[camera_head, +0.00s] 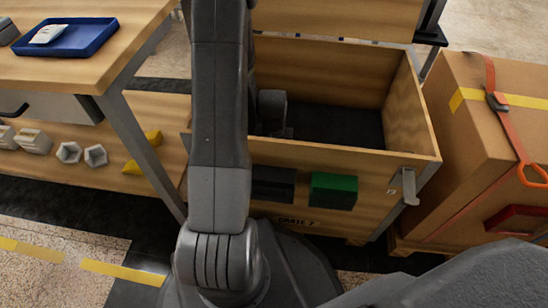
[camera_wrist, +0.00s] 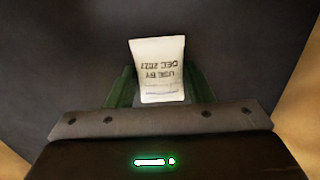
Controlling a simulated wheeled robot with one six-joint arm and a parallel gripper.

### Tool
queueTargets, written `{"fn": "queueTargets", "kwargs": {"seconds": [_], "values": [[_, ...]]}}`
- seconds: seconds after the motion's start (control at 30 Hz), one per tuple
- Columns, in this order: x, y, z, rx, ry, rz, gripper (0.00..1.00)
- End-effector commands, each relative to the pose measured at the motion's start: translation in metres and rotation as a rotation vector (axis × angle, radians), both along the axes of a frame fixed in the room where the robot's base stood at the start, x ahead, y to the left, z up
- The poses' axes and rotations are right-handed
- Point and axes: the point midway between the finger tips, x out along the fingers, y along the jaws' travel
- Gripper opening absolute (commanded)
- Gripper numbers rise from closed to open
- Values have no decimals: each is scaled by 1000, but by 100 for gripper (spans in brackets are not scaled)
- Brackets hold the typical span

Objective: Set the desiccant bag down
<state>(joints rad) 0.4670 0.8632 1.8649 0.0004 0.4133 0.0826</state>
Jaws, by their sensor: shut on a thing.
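The desiccant bag (camera_wrist: 160,55) is a small white packet with upside-down "USE BY DEC 2022" print. In the wrist view my gripper (camera_wrist: 160,88) is shut on it, with green fingers on either side. A dark surface fills the view behind it; I cannot tell the gap between the bag and that surface. In the head view my arm reaches into an open wooden crate (camera_head: 418,130) with a dark floor (camera_head: 340,125). My gripper and the held bag are hidden there behind my arm and the crate's front wall.
The crate lid (camera_head: 340,15) stands raised at the back. A strapped cardboard box (camera_head: 460,150) is close on the right. A bench (camera_head: 60,75) on the left holds a blue tray (camera_head: 85,45) with another white packet (camera_head: 48,34). The crate floor's right part is clear.

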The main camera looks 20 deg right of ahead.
Motion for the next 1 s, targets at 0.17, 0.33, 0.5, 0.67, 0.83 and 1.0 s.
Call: {"fn": "queueTargets", "kwargs": {"seconds": [0.17,0.33,0.5,0.67,0.83,1.0], "values": [[0,0,-17,0,0,0,24],[0,0,-16,0,0,0,24],[0,0,-19,0,0,0,52],[0,0,-19,0,0,0,68],[0,0,-18,0,0,0,68],[0,0,-8,-1,-2,0,68]]}}
